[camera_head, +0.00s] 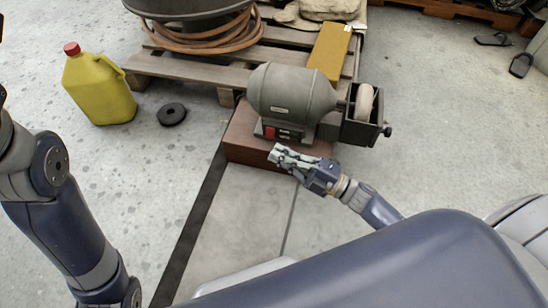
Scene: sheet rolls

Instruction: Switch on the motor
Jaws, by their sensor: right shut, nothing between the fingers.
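A grey bench grinder motor (292,92) sits on a brown block in the middle of the head view, with a pale wheel (364,103) at its right end. A red switch (284,134) shows on the front of its base, beside a darker button. My right gripper (274,154) is shut and empty, its fingertips just below and in front of the switch. I cannot tell whether they touch the base. My left arm (70,225) comes in from the left; its gripper is out of view.
A yellow jug (98,88) with a red cap and a black disc (171,114) stand on the floor at left. A wooden pallet (180,68) behind bears a coiled hose (205,42) and a yellow box (329,52). The floor at right is mostly clear.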

